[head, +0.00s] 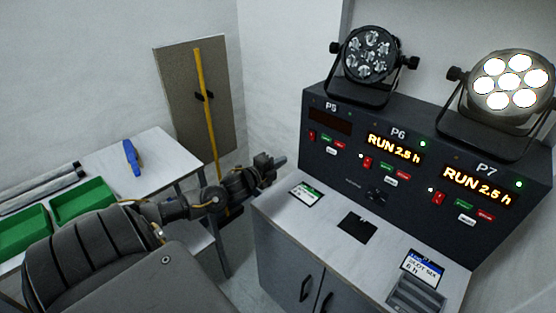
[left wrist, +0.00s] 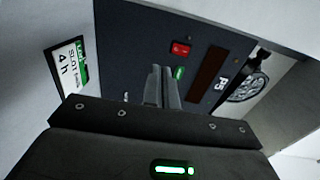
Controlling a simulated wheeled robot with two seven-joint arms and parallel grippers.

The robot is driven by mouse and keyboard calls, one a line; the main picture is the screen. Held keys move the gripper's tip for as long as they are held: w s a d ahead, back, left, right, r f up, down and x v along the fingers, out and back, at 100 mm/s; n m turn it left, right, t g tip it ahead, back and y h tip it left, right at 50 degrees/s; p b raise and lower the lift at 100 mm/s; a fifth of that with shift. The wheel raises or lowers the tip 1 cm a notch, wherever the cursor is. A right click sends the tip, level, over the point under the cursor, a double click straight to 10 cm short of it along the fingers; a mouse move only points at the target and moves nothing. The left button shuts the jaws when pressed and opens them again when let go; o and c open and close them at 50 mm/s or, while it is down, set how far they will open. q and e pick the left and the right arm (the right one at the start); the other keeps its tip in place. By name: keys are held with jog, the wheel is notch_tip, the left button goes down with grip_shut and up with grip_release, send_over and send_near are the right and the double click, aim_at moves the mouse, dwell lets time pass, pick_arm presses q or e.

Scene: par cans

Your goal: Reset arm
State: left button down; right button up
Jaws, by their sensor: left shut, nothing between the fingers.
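My left arm comes in from the left in the head view, and my left gripper (head: 279,161) is shut and empty. It is in front of the left end of the dark control panel (head: 350,183), above the cabinet's left edge. In the left wrist view the closed fingers (left wrist: 162,86) point at the panel, near P5's red switch (left wrist: 181,49) and green button (left wrist: 179,73). I cannot tell whether they touch it. The P5 display (head: 330,121) is dark. P6 (head: 394,147) and P7 (head: 480,186) are lit and read RUN 2.5 h. My right gripper is not in view.
An unlit par can (head: 369,55) and a lit one (head: 509,80) stand on the panel. Cards (head: 306,193) (head: 422,268) lie on the cabinet top (head: 325,225). A side table (head: 150,150) holds green bins (head: 82,201) and a blue tool (head: 132,158). A yellow pole (head: 207,110) leans behind.

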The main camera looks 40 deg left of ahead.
pick_arm(q)
jog(key=shift+s, duration=0.5)
